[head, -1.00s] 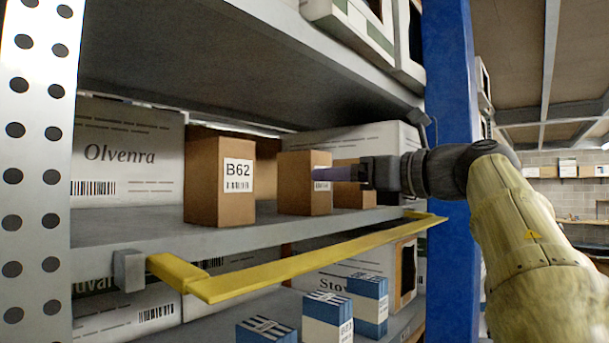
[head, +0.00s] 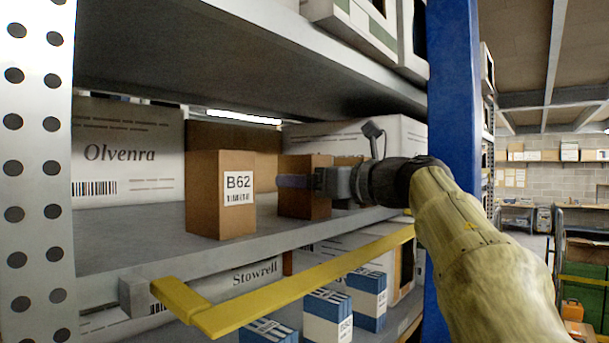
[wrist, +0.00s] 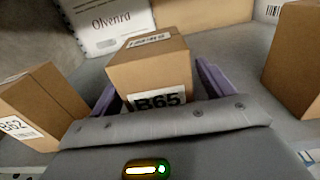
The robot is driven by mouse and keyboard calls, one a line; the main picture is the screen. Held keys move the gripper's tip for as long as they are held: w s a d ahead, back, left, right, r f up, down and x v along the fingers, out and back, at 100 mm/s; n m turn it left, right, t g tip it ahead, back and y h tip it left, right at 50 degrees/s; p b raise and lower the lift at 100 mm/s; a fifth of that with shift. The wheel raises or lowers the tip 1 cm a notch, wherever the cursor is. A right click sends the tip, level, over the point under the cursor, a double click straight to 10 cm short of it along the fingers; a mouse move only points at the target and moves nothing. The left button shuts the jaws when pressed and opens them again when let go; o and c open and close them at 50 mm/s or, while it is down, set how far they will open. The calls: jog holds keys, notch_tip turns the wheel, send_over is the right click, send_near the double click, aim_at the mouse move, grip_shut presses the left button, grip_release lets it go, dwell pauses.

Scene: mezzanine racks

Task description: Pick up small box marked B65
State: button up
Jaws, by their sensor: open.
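The small box marked B65 (wrist: 152,72) is a brown carton with its label facing my gripper in the wrist view. In the head view this box (head: 304,207) stands on the shelf, right of the box marked B62, its label hidden by my gripper. My gripper (wrist: 157,78) is open, with one purple finger on each side of the B65 box. Whether the fingers touch it I cannot tell. In the head view my gripper (head: 290,181) reaches in from the right, one finger across the box's front.
The brown box marked B62 (head: 206,200) stands close on the left. Another brown box (wrist: 293,60) stands on the right. A larger white Olvenra carton (head: 125,150) is behind. A yellow rail (head: 290,285) runs along the shelf front, and a blue upright (head: 454,160) stands right.

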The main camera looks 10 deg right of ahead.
jog(key=shift+w+a, duration=0.3)
jog(key=shift+w, duration=0.1)
jog(key=c, duration=1.2)
